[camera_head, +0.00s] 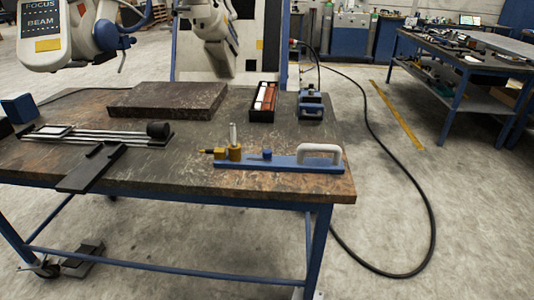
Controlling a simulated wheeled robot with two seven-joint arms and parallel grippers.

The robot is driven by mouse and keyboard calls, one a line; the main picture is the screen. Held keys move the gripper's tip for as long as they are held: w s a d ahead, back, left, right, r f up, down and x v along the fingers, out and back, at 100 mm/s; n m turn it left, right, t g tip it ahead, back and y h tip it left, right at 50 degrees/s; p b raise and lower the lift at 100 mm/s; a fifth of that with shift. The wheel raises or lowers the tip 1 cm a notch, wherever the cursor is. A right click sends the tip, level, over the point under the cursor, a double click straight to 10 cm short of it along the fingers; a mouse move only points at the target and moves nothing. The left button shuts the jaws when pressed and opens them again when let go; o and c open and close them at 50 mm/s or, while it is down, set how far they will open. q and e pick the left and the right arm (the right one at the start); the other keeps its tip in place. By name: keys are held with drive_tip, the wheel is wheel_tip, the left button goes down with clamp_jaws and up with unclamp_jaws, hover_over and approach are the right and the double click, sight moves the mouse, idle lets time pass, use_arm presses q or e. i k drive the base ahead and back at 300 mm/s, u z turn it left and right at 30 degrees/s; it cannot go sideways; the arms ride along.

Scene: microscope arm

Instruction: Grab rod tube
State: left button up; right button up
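Several thin metal rods (100,136) lie side by side on the left of the table, with a black cylindrical end piece (158,130) at their right end. A short upright metal tube (233,135) stands in a brass-coloured fitting (234,153) on a blue bar (275,164) near the front edge. A white handle (320,150) is fixed at the bar's right end. I cannot tell which of these is the rod tube. Neither of my grippers can be made out in the head view.
The worn table (200,180) also holds a dark slab (168,101), a black tray (262,117) with red and white pieces, and a blue device (311,105). A flat black piece (90,168) overhangs the front edge. A white "FOCUS BEAM" head (45,35) hangs at upper left.

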sight(234, 141)
drive_tip(key=k, duration=0.35)
drive_tip(key=u, duration=1.1)
drive_tip(key=i, duration=1.05)
drive_tip(key=z, duration=0.55)
